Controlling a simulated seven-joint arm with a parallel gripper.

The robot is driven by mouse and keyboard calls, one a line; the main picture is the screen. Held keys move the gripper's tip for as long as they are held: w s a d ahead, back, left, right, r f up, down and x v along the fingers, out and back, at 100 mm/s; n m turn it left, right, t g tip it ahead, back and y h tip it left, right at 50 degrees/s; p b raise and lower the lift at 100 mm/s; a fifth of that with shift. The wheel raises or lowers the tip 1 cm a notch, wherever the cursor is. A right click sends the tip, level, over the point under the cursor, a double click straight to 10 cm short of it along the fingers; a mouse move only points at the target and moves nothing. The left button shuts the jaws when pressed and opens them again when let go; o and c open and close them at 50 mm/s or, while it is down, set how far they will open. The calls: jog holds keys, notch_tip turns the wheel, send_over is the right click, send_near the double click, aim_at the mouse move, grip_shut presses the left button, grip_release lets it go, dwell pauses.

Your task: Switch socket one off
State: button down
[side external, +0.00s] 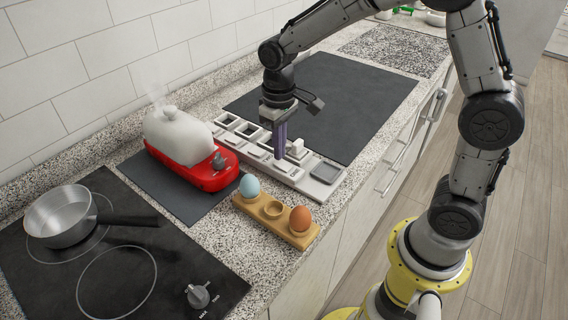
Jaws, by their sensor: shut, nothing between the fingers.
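A pale grey socket strip (318,187) lies along the counter, partly on the dark mat. Square dark-centred sockets sit in a row along its back (248,131), with flat lighter pieces along its front (255,152). A white block stands up near its right half (296,149), and a grey square pad is at its right end (326,172). Which socket is number one, and the switch positions, are too small to tell. My gripper (280,155) points down over the middle of the strip, shut and empty. Its fingers hide part of the strip; contact cannot be told.
A red egg cooker (208,178) with a white lid steams left of the strip. A wooden holder (273,225) with a blue egg (249,186) and a brown egg (300,218) stands in front. A saucepan (61,219) sits on the hob. The dark mat (345,95) behind is clear.

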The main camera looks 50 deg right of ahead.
jog(key=shift+f, duration=0.85)
dwell(0.3)
jog(key=shift+r, duration=3.6)
notch_tip(320, 180, up, 6)
jog(key=t, duration=0.2)
send_over(280, 162)
jog(key=s+d, duration=0.1)
jog(key=s, duration=0.2)
jog(key=s+r+t, duration=0.1)
jog(key=s+r, duration=0.2)
jog(key=s, duration=0.3)
jog(key=s+d+f+t, duration=0.1)
jog(key=s+f+t, duration=0.1)
jog(key=s, duration=0.9)
jog(key=shift+s+d+f+t, duration=0.3)
jog(key=shift+f, duration=0.45)
